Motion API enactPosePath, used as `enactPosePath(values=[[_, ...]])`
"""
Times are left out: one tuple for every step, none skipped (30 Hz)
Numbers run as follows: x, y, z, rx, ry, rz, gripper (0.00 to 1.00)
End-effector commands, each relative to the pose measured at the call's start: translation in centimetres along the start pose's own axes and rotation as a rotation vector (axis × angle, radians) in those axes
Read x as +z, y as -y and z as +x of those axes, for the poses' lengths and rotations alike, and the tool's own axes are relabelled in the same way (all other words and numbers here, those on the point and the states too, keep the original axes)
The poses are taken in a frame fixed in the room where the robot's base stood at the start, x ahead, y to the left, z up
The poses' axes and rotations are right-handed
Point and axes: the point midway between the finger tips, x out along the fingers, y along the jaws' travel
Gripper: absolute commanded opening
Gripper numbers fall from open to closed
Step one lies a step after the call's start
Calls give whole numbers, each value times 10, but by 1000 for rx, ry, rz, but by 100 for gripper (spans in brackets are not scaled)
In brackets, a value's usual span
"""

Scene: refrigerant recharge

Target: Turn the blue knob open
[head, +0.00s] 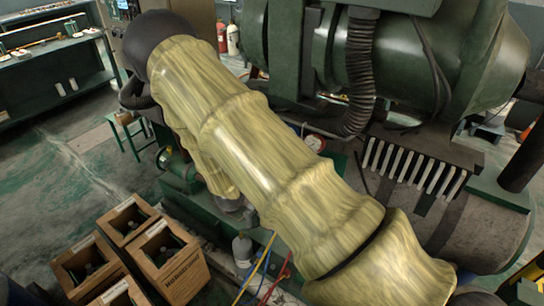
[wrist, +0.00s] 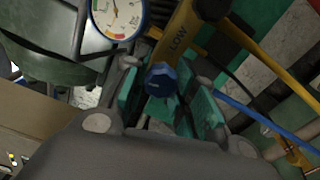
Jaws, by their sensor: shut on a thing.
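The blue knob (wrist: 160,82) shows in the wrist view, on the end of a yellow manifold body marked LOW (wrist: 178,40). My gripper (wrist: 168,98) has its teal-padded fingers on either side of the knob and is shut on it. The knob's face points toward the wrist camera. In the head view my sleeved arm covers the middle of the picture, and neither the gripper nor the blue knob can be made out there.
A gauge (wrist: 118,14) sits beside the knob at upper left. Yellow and blue hoses (wrist: 262,118) run on the right.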

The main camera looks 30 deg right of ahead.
Motion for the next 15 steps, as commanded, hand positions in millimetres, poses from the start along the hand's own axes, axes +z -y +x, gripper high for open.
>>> enactPosePath(values=[[0, 2, -1, -2, -1, -1, 3], [0, 2, -1, -2, -1, -1, 3], [0, 2, -1, -2, -1, -1, 3], [0, 2, -1, -2, -1, -1, 3], [0, 2, -1, -3, -1, -1, 3], [0, 2, -1, -3, -1, -1, 3], [0, 2, -1, -3, -1, -1, 3], [0, 2, -1, -3, -1, -1, 29], [0, 2, -1, -3, -1, -1, 36], [0, 2, -1, -2, -1, -1, 41], [0, 2, -1, -2, -1, 0, 47], [0, 1, -1, -2, -1, 0, 49], [0, 1, -1, -2, -1, 0, 49], [0, 1, 0, -2, 0, 0, 49], [0, 1, 0, -2, 0, 0, 49]])
